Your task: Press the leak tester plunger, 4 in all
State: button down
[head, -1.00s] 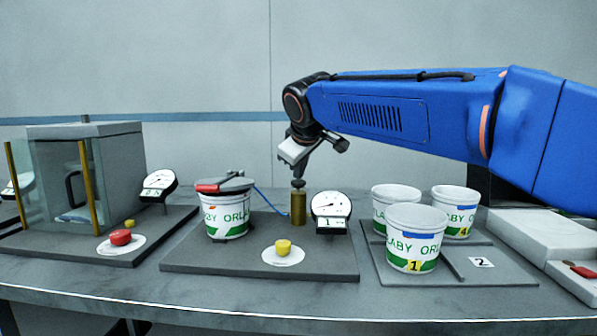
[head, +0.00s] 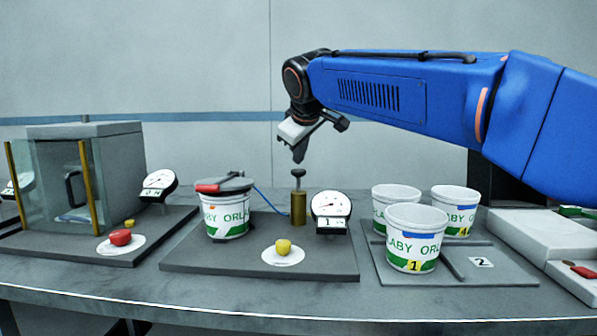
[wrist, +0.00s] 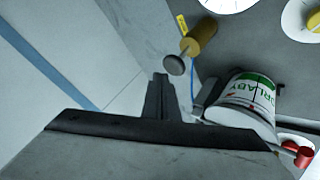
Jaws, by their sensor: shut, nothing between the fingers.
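The leak tester plunger (head: 298,180) stands on a brass cylinder (head: 298,208) on the middle dark base plate. Its dark round knob is up, with a thin rod showing below it. My gripper (head: 299,158) is shut and empty, just above the knob and apart from it. In the wrist view the plunger knob (wrist: 174,65) and brass body lie beyond my closed fingers (wrist: 160,80). A counter beside the plunger, under a round gauge (head: 331,204), seems to read 1. A labelled tub (head: 225,222) under a dark lid with a red handle stands to the left.
A yellow button (head: 283,247) sits in front of the plunger. Several white tubs (head: 415,240) stand on a divided tray at the right. A glass-doored chamber (head: 85,175) with a red button (head: 120,238) is at the left.

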aim_at(299, 171)
jog(key=shift+r, duration=0.1)
jog(key=shift+r, duration=2.4)
